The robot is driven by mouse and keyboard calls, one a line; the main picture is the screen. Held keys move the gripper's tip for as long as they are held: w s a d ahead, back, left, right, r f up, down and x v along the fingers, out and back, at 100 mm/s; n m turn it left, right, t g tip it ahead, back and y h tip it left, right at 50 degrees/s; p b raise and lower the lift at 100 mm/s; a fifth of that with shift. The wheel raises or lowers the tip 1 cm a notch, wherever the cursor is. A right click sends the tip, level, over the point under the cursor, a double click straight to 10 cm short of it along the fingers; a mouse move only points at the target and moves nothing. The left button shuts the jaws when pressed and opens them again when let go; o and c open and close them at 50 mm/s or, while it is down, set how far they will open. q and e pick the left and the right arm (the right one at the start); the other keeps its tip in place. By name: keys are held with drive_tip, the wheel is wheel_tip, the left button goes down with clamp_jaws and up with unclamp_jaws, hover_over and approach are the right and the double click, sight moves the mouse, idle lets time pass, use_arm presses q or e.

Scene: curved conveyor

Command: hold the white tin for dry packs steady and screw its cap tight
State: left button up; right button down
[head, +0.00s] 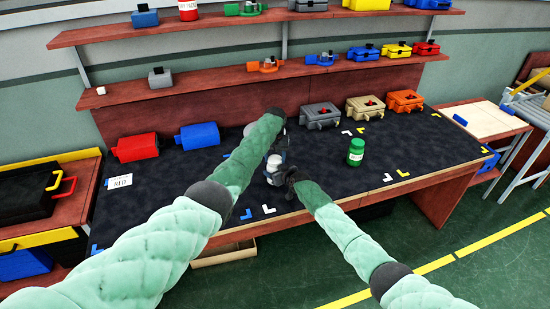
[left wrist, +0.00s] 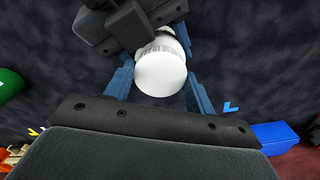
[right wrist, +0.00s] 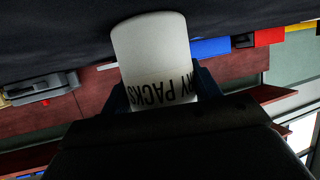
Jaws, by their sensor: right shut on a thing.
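The white tin (head: 274,164) stands near the front middle of the dark table mat. Its "DRY PACKS" lettering shows in the right wrist view (right wrist: 160,60). My right gripper (head: 284,176) is shut on the tin from the side, with one finger on each side of it. My left gripper (head: 281,150) is over the tin, pointing down. In the left wrist view the round white cap (left wrist: 161,74) sits between its blue fingers (left wrist: 158,88). The fingers are apart, with gaps beside the cap. Whether the cap sits tight cannot be told.
A green canister (head: 356,152) stands to the right on the mat. Grey, tan and orange cases (head: 365,107) are behind, and red and blue boxes (head: 198,136) are at the left. Corner marks lie on the mat. The mat's front right is clear.

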use_arm(q)
drive_tip(key=o, duration=0.4)
drive_tip(key=shift+r, duration=2.3)
drive_tip(key=shift+c, duration=0.4)
